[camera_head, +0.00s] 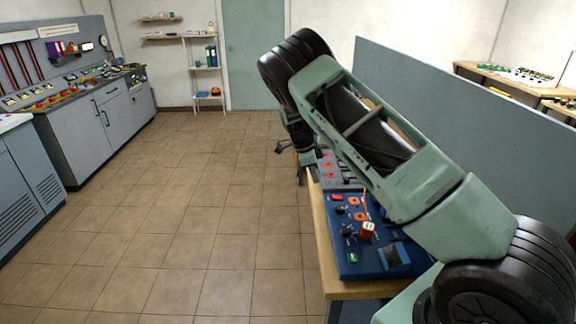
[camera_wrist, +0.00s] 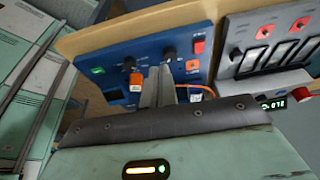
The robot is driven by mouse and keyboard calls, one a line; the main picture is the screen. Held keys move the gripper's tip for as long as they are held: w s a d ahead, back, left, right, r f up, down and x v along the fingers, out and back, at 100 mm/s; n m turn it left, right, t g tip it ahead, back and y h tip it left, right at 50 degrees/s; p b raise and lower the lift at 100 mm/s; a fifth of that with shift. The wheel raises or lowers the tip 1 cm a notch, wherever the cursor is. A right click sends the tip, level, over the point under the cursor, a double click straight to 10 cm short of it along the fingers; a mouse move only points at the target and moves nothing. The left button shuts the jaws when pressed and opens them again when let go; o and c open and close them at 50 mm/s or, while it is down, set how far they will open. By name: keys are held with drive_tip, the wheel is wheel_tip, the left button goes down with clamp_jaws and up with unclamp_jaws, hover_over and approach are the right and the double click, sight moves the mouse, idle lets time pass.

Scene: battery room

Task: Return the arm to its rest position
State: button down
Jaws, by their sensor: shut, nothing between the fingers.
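My arm (camera_head: 350,125), pale green with black joints, rises from the lower right of the head view to a black elbow at the upper left. Beyond the elbow it drops toward the desk. My gripper (camera_wrist: 162,88) shows in the wrist view with its grey fingers together and nothing between them. The fingers point at a blue control panel (camera_wrist: 145,55); I cannot tell how far apart they are. In the head view the fingertips cannot be made out.
The blue panel (camera_head: 357,262) and a grey switch panel (camera_wrist: 228,65) lie on a wooden desk (camera_head: 318,215). A grey-blue partition (camera_head: 470,120) stands behind them. Grey cabinets (camera_head: 75,140) line the left. The tiled floor (camera_head: 190,215) between is clear.

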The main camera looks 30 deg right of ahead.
drive_tip(key=s+a+r+n+y+b, duration=0.15)
drive_tip(key=s+a+n, duration=0.35)
drive_tip(key=a, duration=0.5)
drive_tip(key=s+a+r+n+y+b, duration=0.1)
drive_tip(key=s+a+r+n+b, duration=0.25)
drive_tip(key=a, duration=0.55)
drive_tip(key=s+a+r+n+y+b, duration=0.1)
drive_tip(key=s+a+n+y, duration=0.1)
drive_tip(key=s+a+n, duration=0.6)
drive_tip(key=s+a+n+b, duration=0.1)
drive_tip(key=s+a+n, duration=0.2)
drive_tip(key=s+n, duration=0.2)
drive_tip(key=s+a+n+t+b, duration=0.1)
drive_tip(key=s+a+n, duration=0.2)
drive_tip(key=s, duration=0.6)
drive_tip(key=s+a+r+n+b, duration=0.1)
drive_tip(key=s+a+n+b, duration=0.1)
drive_tip(key=s+n, duration=0.5)
drive_tip(key=shift+s+a+n+t+h, duration=0.35)
drive_tip(key=shift+a+t+h, duration=0.1)
drive_tip(key=shift+a, duration=0.3)
